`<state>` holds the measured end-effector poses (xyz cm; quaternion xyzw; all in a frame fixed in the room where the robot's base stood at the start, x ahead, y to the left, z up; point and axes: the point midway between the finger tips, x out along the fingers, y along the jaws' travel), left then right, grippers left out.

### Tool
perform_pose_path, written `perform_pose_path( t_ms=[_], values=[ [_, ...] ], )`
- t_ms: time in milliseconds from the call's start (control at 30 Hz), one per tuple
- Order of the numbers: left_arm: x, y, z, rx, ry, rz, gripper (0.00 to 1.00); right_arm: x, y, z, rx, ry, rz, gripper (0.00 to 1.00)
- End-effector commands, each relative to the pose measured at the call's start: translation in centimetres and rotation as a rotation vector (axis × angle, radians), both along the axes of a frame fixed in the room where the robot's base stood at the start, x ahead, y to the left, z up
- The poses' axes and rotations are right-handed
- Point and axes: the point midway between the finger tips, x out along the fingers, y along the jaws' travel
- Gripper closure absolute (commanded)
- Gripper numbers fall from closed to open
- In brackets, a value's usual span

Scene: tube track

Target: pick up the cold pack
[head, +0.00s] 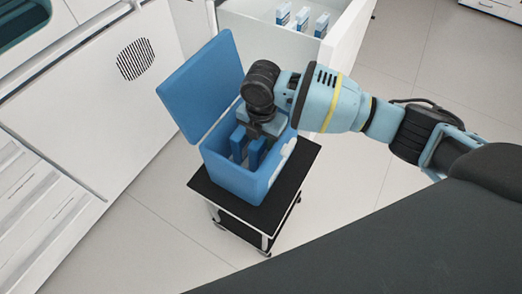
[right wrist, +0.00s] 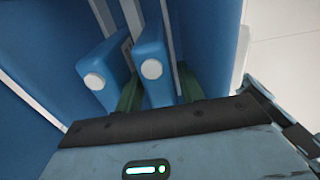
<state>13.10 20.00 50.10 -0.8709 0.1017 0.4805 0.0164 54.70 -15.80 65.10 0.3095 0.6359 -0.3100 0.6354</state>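Two blue cold packs with white caps stand upright in an open blue cooler box (head: 232,181). One cold pack (head: 257,153) is under my right gripper (head: 248,140); the other (head: 238,142) stands to its left. In the right wrist view, my right gripper (right wrist: 157,92) has a dark green finger on each side of the right-hand cold pack (right wrist: 152,68). The other cold pack (right wrist: 98,75) is just outside the left finger. The pack's lower part is hidden. My left gripper is not in view.
The cooler's lid (head: 203,82) stands open at the back left. The cooler sits on a small black-topped cart (head: 292,178). White cabinets are at the left; open floor lies to the right.

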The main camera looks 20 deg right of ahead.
Motion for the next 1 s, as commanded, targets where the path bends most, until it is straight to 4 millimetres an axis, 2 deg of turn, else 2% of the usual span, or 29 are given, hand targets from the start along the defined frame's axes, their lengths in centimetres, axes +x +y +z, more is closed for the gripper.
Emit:
perform_pose_path(
  t_ms=[233, 533, 833, 1000],
  values=[
    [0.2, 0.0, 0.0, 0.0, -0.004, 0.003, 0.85, 0.0, 0.0, -0.3, 0.0, -0.001, 0.0, 0.62],
    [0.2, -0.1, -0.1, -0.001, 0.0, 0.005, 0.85, 0.0, 0.0, -0.3, 0.0, -0.001, 0.0, 1.0],
    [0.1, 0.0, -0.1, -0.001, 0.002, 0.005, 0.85, 0.1, 0.1, 0.2, 0.002, -0.004, 0.0, 1.0],
    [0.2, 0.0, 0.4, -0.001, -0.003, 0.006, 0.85, 0.1, 0.0, 2.6, 0.001, -0.007, 0.001, 1.0]
  ],
)
